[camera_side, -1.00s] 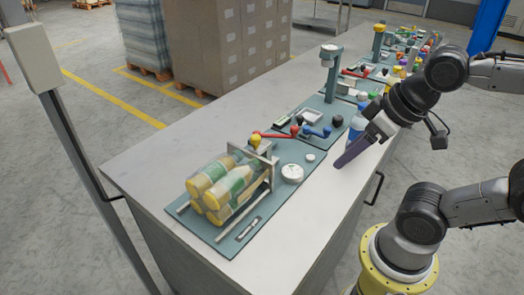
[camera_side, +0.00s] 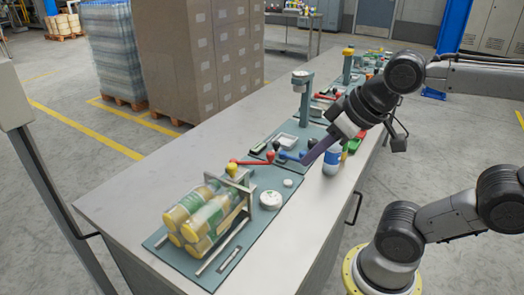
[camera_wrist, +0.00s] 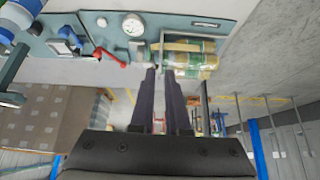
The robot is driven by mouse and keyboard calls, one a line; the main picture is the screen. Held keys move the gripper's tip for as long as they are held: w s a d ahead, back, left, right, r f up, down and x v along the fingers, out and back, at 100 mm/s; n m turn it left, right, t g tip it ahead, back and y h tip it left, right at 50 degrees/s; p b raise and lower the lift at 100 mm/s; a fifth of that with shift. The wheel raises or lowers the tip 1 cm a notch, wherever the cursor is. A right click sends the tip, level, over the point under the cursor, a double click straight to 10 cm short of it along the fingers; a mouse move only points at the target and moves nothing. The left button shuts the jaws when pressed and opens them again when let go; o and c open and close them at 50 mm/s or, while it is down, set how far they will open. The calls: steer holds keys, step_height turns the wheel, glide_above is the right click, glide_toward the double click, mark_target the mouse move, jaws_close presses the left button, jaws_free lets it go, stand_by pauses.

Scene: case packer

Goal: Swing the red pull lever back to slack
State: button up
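The red pull lever (camera_side: 250,162) lies on the teal plate behind the bottle rack, its arm running between a yellow knob (camera_side: 232,170) and a red ball (camera_side: 269,156). In the wrist view the red lever (camera_wrist: 108,57) is left of my fingers. My gripper (camera_side: 304,161) points down and left in the side view, its tips near the blue lever (camera_side: 289,155) and to the right of the red one. In the wrist view my gripper's (camera_wrist: 159,70) two dark fingers have a narrow empty gap. It is apart from the red lever; its height above the plate is unclear.
A rack of yellow-capped bottles (camera_side: 200,218) stands at the near end of the bench. A white round dial (camera_side: 271,200) sits beside it. A blue-and-white bottle (camera_side: 332,160) stands close to my gripper. The bench's left side (camera_side: 150,185) is clear.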

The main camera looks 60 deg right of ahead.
steer(key=shift+m+h, duration=0.3)
steer(key=shift+m, duration=0.4)
steer(key=w+d+r, duration=0.1)
steer(key=w, duration=0.2)
steer(key=w+d+r, duration=0.1)
steer(key=w, duration=0.2)
steer(key=w+d+r, duration=0.1)
steer(key=w+r, duration=0.1)
steer(key=w, duration=0.1)
jaws_close()
steer(key=w+d+f+m+h, duration=0.1)
steer(key=w+d+m, duration=0.1)
steer(key=w+d, duration=0.65)
steer(key=w+d+f+m+g, duration=0.2)
steer(key=w+d+f, duration=0.4)
steer(key=d+f, duration=0.5)
steer(key=shift+w+f+g, duration=0.25)
steer(key=shift+f+g, duration=0.1)
steer(key=shift+g, duration=0.35)
steer(key=shift+d, duration=0.1)
steer(key=shift+f, duration=0.1)
steer(key=x, duration=1)
steer(key=shift+d, duration=0.1)
steer(key=s, duration=0.1)
steer(key=s+a, duration=0.1)
steer(key=shift+s+a, duration=0.55)
steer(key=shift+s, duration=0.2)
